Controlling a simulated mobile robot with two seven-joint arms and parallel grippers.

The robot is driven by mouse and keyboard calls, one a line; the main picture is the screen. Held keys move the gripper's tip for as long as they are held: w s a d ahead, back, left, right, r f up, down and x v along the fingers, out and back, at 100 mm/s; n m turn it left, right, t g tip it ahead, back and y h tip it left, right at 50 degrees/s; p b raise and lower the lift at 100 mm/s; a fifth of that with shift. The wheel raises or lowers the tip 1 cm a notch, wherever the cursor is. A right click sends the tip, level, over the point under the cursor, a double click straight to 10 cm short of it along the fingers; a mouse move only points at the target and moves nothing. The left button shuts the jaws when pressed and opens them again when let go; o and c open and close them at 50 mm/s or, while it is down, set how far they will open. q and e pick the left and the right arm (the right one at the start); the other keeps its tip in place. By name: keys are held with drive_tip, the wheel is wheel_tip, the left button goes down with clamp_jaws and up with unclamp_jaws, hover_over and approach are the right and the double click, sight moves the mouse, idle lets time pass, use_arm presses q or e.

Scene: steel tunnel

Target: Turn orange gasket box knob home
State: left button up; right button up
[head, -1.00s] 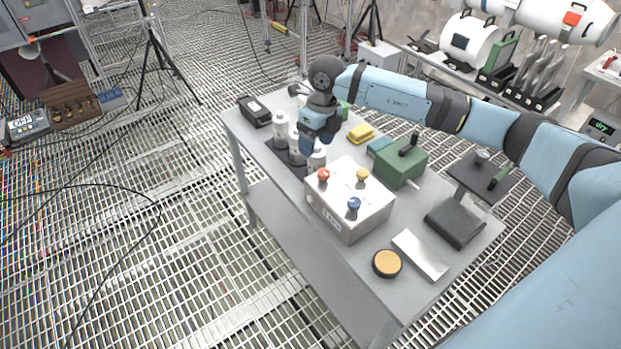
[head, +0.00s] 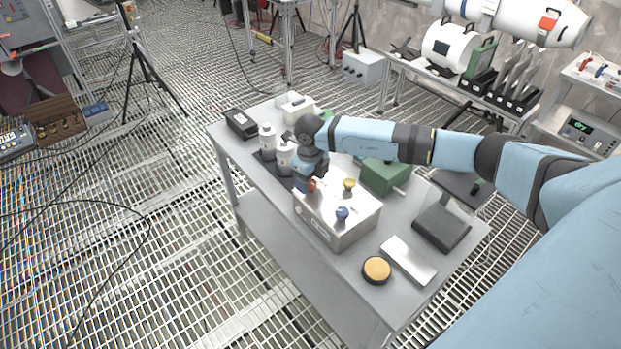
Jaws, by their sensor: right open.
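The pale gasket box (head: 337,226) stands on the grey table (head: 296,270). On its top are an orange knob (head: 311,185) at the left, a yellow knob (head: 349,184) at the back and a blue knob (head: 342,213) at the front. My right gripper (head: 305,183) points down at the orange knob, right over or beside it. Its fingers are small and partly merge with the knob, so contact is not clear. It is open. My left gripper is not in view.
White bottles (head: 267,139) stand close behind the gripper. A green box (head: 384,176) and a dark stand (head: 442,227) are to the right. An orange-topped round button (head: 376,269) and a silver block (head: 408,260) lie at the front right.

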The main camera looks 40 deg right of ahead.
drive_tip(key=shift+f, duration=0.3)
drive_tip(key=c, duration=0.9)
